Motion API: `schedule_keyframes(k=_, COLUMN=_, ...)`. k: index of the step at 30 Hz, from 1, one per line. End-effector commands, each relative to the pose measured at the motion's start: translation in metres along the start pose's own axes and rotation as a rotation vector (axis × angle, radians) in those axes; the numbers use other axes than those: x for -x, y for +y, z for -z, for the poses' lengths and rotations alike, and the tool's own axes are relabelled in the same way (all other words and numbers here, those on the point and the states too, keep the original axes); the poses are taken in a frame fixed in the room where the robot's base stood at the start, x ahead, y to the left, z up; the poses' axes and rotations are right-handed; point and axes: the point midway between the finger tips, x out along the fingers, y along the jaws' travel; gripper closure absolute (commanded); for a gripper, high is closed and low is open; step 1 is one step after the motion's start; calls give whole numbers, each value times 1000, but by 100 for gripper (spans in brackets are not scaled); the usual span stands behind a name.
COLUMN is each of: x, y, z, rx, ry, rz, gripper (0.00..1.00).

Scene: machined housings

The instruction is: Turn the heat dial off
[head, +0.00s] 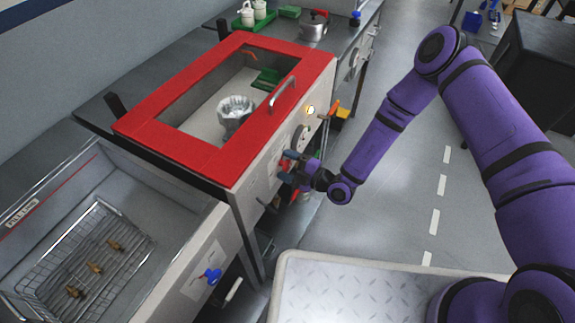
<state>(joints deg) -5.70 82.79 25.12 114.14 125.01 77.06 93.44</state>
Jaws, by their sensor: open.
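A unit with a red-framed window top (222,147) stands in the middle of the head view. Its pale front panel (262,183) carries a round dark dial (302,138) below a small glowing yellow light (310,110). My gripper (285,168) is at this panel, below and left of the round dial. Its jaws are open, with something red (284,164) at the fingertips, perhaps a knob. I cannot tell whether the fingers touch it, or which control is the heat dial. My gripper and wrist hide part of the panel there.
A fryer-like basin (165,180) with a wire basket (85,245) and a blue knob (210,275) stands at left. A metal pot (314,29) is on the far counter. A treadplate surface (350,300) lies in front. The floor (395,190) to the right is clear.

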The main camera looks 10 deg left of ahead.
Motion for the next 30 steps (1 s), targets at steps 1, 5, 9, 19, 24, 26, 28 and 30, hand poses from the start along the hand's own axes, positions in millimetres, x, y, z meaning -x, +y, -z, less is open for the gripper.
schedule_keyframes(k=1, x=0, y=0, z=0, rx=0, ry=0, rz=0, gripper=30)
schedule_keyframes(k=5, x=0, y=0, z=0, rx=0, ry=0, rz=0, gripper=34)
schedule_keyframes(k=9, x=0, y=0, z=0, rx=0, ry=0, rz=0, gripper=67)
schedule_keyframes(k=19, x=1, y=0, z=0, rx=19, ry=0, rz=-1, gripper=79)
schedule_keyframes(k=24, x=1, y=0, z=0, rx=82, ry=0, rz=-2, gripper=79)
schedule_keyframes(k=26, x=1, y=1, z=0, rx=118, ry=1, rz=-2, gripper=79)
schedule_keyframes(k=28, x=1, y=1, z=0, rx=168, ry=0, rz=-2, gripper=79)
schedule_keyframes(k=30, x=1, y=1, z=-1, rx=225, ry=-1, rz=-2, gripper=79)
